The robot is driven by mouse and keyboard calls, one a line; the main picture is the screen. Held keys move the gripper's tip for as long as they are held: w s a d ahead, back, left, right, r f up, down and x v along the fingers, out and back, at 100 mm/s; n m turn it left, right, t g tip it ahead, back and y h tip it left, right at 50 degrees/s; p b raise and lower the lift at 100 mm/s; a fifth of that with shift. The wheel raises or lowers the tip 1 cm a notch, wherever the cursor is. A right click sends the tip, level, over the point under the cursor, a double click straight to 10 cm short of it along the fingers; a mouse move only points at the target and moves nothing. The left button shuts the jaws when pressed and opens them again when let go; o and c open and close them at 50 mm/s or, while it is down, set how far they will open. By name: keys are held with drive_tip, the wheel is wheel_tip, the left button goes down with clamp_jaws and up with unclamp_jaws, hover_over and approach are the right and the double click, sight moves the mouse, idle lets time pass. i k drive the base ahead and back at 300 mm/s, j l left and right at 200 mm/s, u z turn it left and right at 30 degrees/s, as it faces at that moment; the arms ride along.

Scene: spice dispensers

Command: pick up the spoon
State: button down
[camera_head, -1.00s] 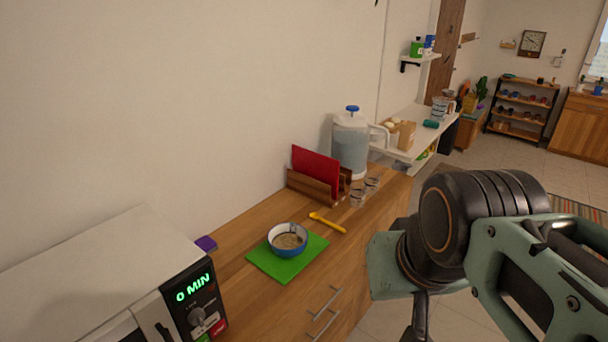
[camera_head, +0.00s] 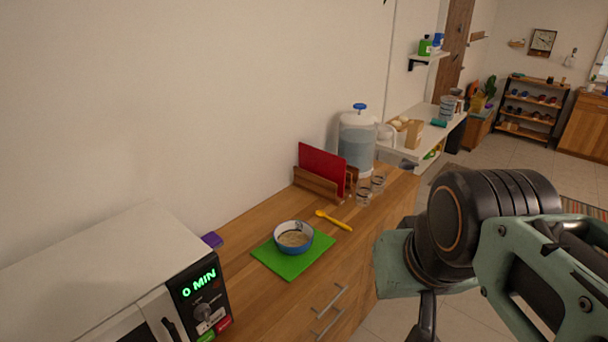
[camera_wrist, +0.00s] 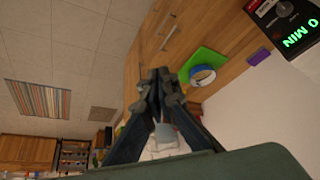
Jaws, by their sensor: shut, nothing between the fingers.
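A yellow spoon (camera_head: 334,220) lies on the wooden counter in the head view, just right of a blue bowl (camera_head: 294,237) that holds a pale brown content. The bowl stands on a green mat (camera_head: 284,265). In the wrist view the bowl (camera_wrist: 202,75) and the green mat (camera_wrist: 200,62) show right of my gripper (camera_wrist: 155,74); I cannot make out the spoon there. My gripper is shut and empty, its fingertips together, in front of the counter and away from the spoon. In the head view my arm is at the right and its fingertips are out of the picture.
A microwave (camera_head: 120,280) reading "0 MIN" stands at the counter's near left end. A wooden rack with a red board (camera_head: 321,169), a water dispenser (camera_head: 357,143) and glasses (camera_head: 366,194) stand behind the spoon. A purple item (camera_head: 212,240) lies by the wall. Floor right of the counter is open.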

sight(319, 214)
drive_tip(key=k+j+u, duration=0.15)
drive_tip(key=k, duration=0.5)
drive_tip(key=l+u, duration=0.1)
drive_tip(key=u, duration=1.15)
drive_tip(key=i+l+u, duration=0.1)
drive_tip(key=l, duration=0.25)
drive_tip(key=i+l+u, duration=0.1)
drive_tip(key=l, duration=0.25)
drive_tip(key=i+l, duration=0.1)
drive_tip(key=l, duration=0.35)
drive_tip(key=i+l, duration=0.1)
drive_tip(key=l, duration=0.35)
drive_tip(key=i+l, duration=0.1)
drive_tip(key=l, duration=0.8)
drive_tip(key=i+l, duration=0.15)
drive_tip(key=l, duration=0.3)
drive_tip(key=i+l, duration=0.1)
drive_tip(key=l, duration=0.35)
drive_tip(key=i+l, duration=0.1)
drive_tip(key=l, duration=0.35)
